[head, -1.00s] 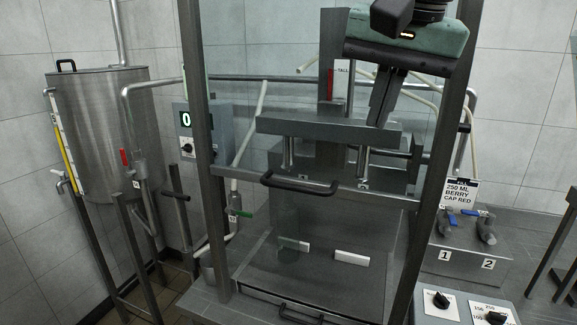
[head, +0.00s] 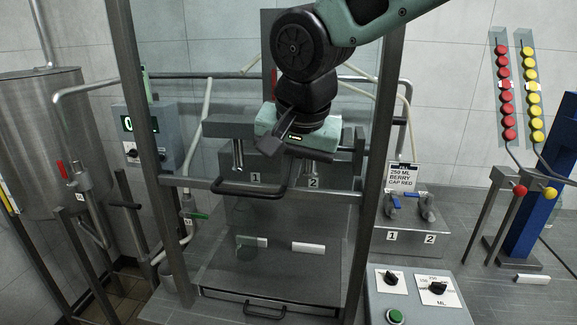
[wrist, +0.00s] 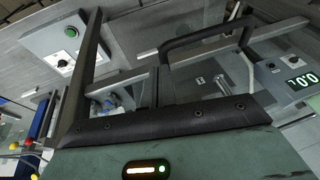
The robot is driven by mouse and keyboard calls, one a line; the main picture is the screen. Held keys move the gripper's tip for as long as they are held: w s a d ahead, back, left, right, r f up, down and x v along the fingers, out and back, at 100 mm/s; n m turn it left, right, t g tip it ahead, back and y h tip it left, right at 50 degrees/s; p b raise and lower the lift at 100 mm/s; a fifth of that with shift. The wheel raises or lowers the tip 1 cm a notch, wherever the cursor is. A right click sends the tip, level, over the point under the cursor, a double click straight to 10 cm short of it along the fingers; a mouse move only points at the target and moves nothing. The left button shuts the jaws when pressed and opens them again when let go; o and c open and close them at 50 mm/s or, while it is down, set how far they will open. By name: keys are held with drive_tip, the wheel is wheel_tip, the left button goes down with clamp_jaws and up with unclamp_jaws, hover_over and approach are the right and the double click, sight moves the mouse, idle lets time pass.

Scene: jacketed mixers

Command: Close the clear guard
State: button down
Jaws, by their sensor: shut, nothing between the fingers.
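The clear guard's dark loop handle (head: 250,192) sits on a grey crossbar (head: 325,193) between two upright posts. The see-through panel is hard to make out, and I cannot tell its exact edges. My gripper (head: 268,146) is shut and empty, its dark fingers angled down and left. In the head view it appears above and slightly right of the handle, with no clear contact. In the wrist view a dark loop handle (wrist: 200,38) shows beyond the gripper's body. My arm and wrist hide part of the machine's upper middle.
Two posts, left (head: 148,140) and right (head: 380,130), flank the work space. A control box with knobs (head: 415,297) stands front right, valves (head: 410,203) behind it. A steel tank (head: 40,150) is at left, a display box (head: 150,135) beside the left post. A lower handle (head: 264,312) is in front.

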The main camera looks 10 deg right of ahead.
drive_tip(key=shift+a+f, duration=0.15)
drive_tip(key=shift+f, duration=0.1)
drive_tip(key=shift+f, duration=0.1)
wheel_tip(320, 180, down, 34)
drive_tip(key=b, duration=2.8)
drive_tip(key=shift+b, duration=0.4)
